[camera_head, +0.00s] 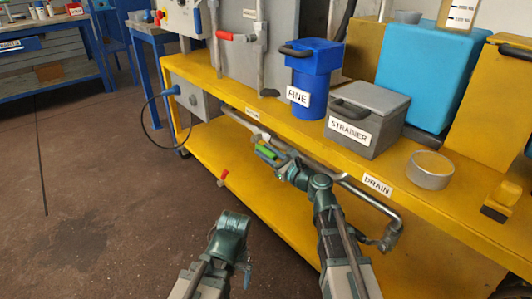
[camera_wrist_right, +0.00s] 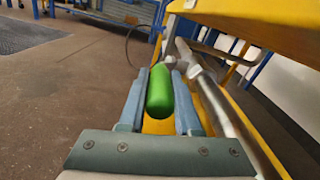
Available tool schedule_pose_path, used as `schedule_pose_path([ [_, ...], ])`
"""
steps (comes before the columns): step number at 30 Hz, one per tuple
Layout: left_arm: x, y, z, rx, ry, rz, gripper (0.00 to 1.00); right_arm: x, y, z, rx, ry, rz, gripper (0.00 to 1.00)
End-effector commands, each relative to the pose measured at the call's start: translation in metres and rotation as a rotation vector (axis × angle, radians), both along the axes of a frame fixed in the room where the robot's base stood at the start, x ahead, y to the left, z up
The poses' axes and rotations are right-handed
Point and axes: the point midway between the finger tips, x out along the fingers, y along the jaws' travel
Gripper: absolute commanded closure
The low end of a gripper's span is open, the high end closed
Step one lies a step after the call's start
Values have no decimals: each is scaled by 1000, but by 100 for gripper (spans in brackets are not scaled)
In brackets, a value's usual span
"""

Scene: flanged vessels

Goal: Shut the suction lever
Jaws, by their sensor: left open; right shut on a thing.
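The suction lever has a green handle (camera_head: 265,152), below a small label on the yellow shelf edge that is too small to read surely. My right gripper (camera_head: 266,150) is shut on this green handle beside a grey pipe. In the right wrist view the green handle (camera_wrist_right: 160,92) lies lengthwise between the two fingers of the right gripper (camera_wrist_right: 160,85). The lever's pivot is mostly hidden. My left gripper (camera_head: 246,273) is open and empty, low in front of the yellow bench, its fingers pointing down and hard to make out.
A grey pipe (camera_head: 350,185) runs below the shelf edge marked DRAIN. A small red handle (camera_head: 223,178) is to the left of the right gripper. A blue FINE vessel (camera_head: 312,75) and a grey STRAINER box (camera_head: 368,115) stand on the shelf. Floor at left is free.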

Motion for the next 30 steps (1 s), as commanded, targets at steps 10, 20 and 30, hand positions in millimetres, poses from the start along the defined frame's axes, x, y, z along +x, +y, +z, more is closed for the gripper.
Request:
schedule_pose_path([
  [10, 0, 0, -12, 0, 0, 0, 6, 0, 0, -7, 15, -17, 0, 100],
  [20, 0, 0, -39, 0, 0, 0, 6, 0, 0, -13, 70, -95, 0, 100],
  [30, 0, 0, -38, 0, 0, 0, 6, 0, 0, -11, 71, -100, 0, 66],
])
